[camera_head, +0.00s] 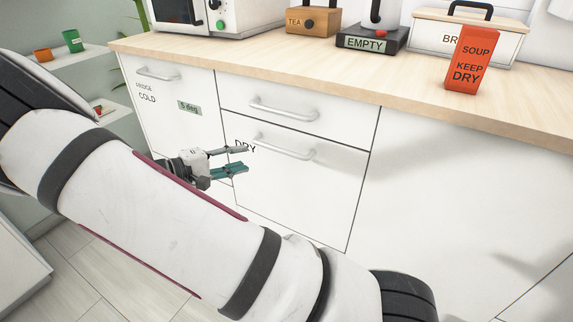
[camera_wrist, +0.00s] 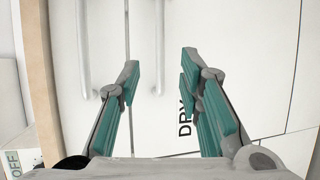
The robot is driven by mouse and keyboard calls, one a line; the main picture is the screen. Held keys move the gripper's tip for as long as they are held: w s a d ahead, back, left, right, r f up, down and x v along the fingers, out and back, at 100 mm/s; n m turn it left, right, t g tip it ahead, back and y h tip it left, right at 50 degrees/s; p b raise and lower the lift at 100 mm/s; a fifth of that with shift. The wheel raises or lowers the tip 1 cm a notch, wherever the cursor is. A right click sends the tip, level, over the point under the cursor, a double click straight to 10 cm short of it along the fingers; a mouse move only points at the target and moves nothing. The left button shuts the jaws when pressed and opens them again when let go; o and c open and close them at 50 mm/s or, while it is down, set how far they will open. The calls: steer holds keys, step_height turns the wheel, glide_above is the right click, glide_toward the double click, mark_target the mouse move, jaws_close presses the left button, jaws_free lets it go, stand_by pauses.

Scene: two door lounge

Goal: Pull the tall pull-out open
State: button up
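The tall white front marked DRY (camera_head: 320,190) is closed, flush with its neighbours, under the worktop. Its metal bar handle (camera_head: 286,149) runs across near its top edge. My gripper (camera_head: 246,159) is open and empty, in front of the left part of this front, just left of and a little below the handle in the head view. In the wrist view the handle (camera_wrist: 159,45) lies ahead, lined up with the gap between the open fingers (camera_wrist: 158,75). No finger touches it as far as I can see. My arm hides the lower left of the cabinets.
A shallow drawer with its own bar handle (camera_head: 283,110) sits directly above. A closed fridge front (camera_head: 165,110) is to the left. The worktop (camera_head: 350,80) overhangs and carries a microwave, a TEA box, an EMPTY stand, a bread bin and a red soup box (camera_head: 473,60).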

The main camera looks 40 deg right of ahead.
mark_target(276, 150)
steer(key=b+x, duration=0.4)
steer(key=x, duration=0.9)
steer(key=shift+w+d+f, duration=0.1)
steer(key=shift+d+f, duration=0.05)
steer(key=shift+d, duration=0.25)
jaws_close()
